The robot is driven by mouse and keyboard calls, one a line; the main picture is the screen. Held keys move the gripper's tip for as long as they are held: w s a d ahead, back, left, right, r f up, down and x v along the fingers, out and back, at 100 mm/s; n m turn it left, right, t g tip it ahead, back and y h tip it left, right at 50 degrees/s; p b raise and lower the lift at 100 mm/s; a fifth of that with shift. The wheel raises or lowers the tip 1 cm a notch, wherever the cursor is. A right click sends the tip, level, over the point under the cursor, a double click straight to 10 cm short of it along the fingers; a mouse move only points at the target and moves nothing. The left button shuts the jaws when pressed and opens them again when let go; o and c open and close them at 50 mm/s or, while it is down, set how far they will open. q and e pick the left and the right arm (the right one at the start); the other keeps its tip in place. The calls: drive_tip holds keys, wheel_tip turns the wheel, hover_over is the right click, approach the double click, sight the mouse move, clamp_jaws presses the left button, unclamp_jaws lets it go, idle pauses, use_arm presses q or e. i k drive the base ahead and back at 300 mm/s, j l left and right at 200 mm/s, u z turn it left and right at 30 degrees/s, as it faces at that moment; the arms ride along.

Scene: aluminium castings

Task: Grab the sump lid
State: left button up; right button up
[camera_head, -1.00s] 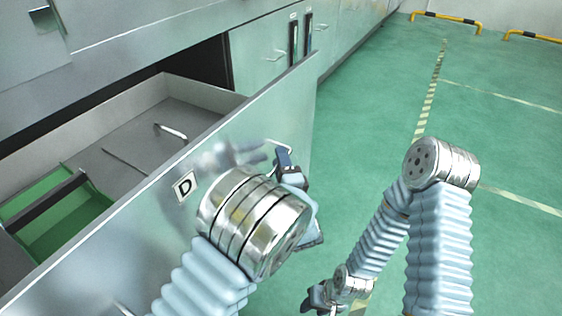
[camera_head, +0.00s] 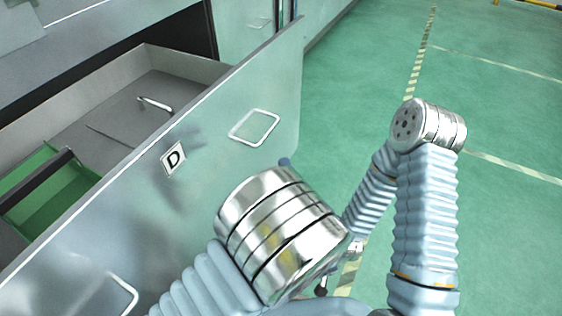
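I cannot make out a sump lid in this view. An open grey drawer marked D (camera_head: 232,98) stands at the left. In it lie a bent metal bar (camera_head: 155,104), a thin rod (camera_head: 110,137) and a green section (camera_head: 50,205). My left arm's metal joint (camera_head: 280,232) hides most of my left gripper; only a small blue bit shows above it, close to the drawer front. A small dark part (camera_head: 321,288) below that joint may belong to my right gripper, which is otherwise hidden. I cannot see the fingers of either gripper.
The drawer front has a loop handle (camera_head: 256,127) with nothing on it. Another handle (camera_head: 124,292) shows at the lower left. Grey cabinets line the left and back. The green floor (camera_head: 500,105) with striped lines is clear on the right.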

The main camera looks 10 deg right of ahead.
sight(132, 119)
drive_tip(key=k+l, duration=0.1)
drive_tip(key=k, duration=0.4)
drive_tip(key=k+l, duration=0.1)
drive_tip(key=k, duration=0.4)
